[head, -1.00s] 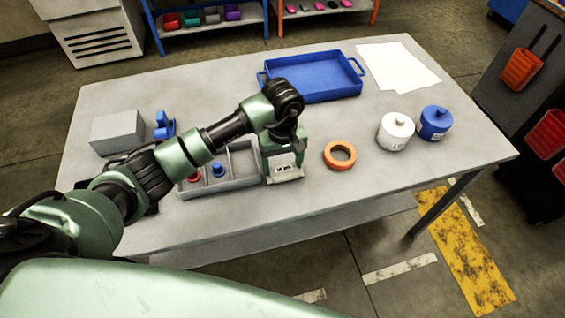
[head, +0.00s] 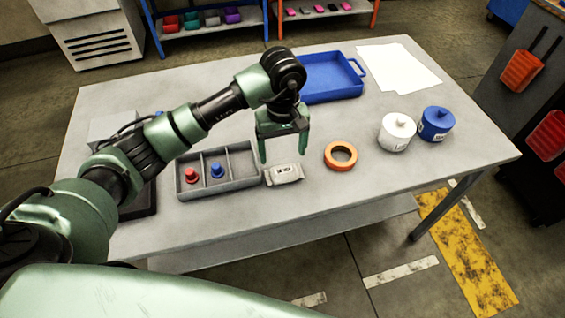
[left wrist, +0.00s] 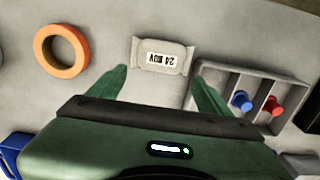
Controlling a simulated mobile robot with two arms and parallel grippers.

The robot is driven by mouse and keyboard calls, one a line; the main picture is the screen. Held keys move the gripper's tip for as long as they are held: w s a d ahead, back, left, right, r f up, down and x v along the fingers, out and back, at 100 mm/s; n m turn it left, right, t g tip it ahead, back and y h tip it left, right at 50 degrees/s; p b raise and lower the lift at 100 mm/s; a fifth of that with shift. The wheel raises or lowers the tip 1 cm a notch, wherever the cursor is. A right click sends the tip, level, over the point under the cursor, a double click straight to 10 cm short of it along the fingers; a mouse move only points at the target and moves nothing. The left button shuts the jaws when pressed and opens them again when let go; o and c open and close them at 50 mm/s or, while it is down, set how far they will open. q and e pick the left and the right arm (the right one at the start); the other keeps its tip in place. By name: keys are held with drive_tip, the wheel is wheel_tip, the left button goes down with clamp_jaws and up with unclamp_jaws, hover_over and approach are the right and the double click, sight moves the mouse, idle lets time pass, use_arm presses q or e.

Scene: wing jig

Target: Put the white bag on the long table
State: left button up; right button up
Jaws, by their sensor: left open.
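The white bag (head: 284,174) lies flat on the long table (head: 330,205), between the grey divided tray and the orange ring. It has a printed label, readable in the left wrist view, where the bag (left wrist: 161,55) lies beyond the fingertips. My left gripper (head: 284,160) is open and empty, pointing down above the bag. Its two green fingers also show in the left wrist view (left wrist: 158,80), apart from each other with nothing between them. My right gripper is in neither view.
The divided tray (head: 219,188) holds a red and a blue knobbed piece. The orange ring (head: 340,156) is to the right. A white canister (head: 396,133), a blue canister (head: 435,124), a blue tray (head: 335,85) and white paper (head: 398,66) lie farther off. The table's front right is clear.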

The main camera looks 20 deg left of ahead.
sight(282, 166)
use_arm(q)
wheel_tip(282, 166, up, 6)
drive_tip(key=shift+f+b, duration=0.25)
drive_tip(key=shift+b, duration=0.1)
drive_tip(key=shift+s, duration=0.1)
